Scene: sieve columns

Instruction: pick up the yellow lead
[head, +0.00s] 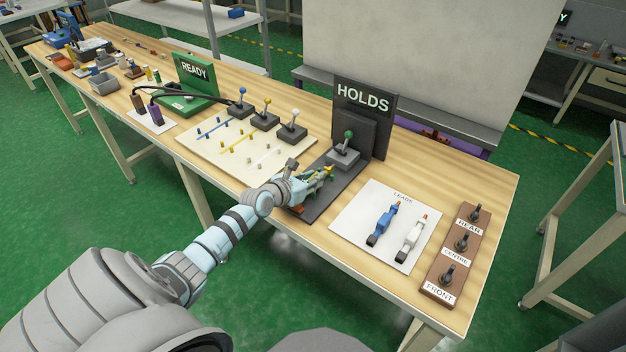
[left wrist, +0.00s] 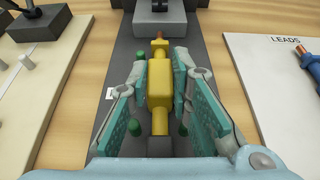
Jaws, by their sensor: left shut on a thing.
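The yellow lead (left wrist: 159,88) lies lengthwise between the fingers of my left gripper (left wrist: 159,86), with its copper-coloured tip pointing away. The teal pads are closed against the sides of its thick body. In the head view my left gripper (head: 318,178) is over the dark grey base strip (head: 329,198) in front of the HOLDS board (head: 364,95). Small green pegs (left wrist: 138,143) show on both sides of the lead. I cannot tell whether the lead rests on the strip or is just above it. My right gripper is out of view.
A white LEADS mat (head: 375,215) holds a blue lead (head: 382,224) and a white lead (head: 411,235). Right of it is a brown switch panel (head: 455,262). A lever block with a green knob (head: 345,150) stands beyond my gripper. A cream peg board (head: 235,150) is left.

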